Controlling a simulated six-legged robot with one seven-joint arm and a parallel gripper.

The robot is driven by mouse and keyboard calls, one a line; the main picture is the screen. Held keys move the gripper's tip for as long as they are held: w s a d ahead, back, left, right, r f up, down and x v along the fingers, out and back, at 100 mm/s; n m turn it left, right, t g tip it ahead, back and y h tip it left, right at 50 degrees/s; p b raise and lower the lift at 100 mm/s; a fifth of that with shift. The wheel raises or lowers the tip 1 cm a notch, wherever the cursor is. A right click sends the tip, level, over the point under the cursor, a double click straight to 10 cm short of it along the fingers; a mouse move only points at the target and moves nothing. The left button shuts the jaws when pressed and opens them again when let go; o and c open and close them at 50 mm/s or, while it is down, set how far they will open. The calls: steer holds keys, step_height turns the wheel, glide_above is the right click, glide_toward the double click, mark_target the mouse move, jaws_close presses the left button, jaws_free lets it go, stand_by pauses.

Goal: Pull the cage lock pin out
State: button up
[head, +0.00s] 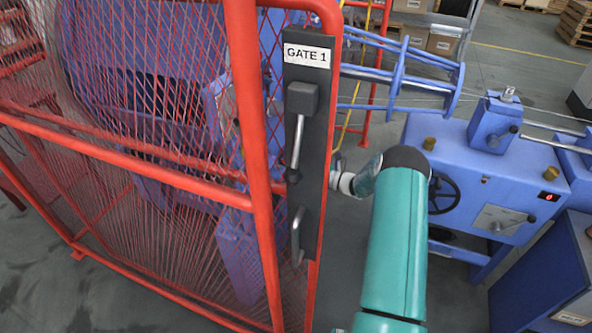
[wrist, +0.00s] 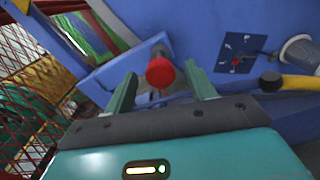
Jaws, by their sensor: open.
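A red round knob (wrist: 160,72) on a grey stem shows in the wrist view, in front of a blue bracket plate. It looks like the head of the cage lock pin. My gripper (wrist: 160,78) is open, with one dark green finger on each side of the knob and a gap to it on both sides. I cannot tell how deep the knob sits between the fingers. In the head view my arm reaches past the gate's edge, and the gripper and the pin are hidden there.
The red mesh gate (head: 262,165) with its black handle plate (head: 308,140) stands close left of my arm. A blue machine cabinet (head: 480,175) stands at right. In the wrist view, a dark dial plate (wrist: 245,52) and a black-and-yellow lever (wrist: 295,83) lie right of the knob.

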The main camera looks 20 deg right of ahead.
steer(key=v, duration=1.1)
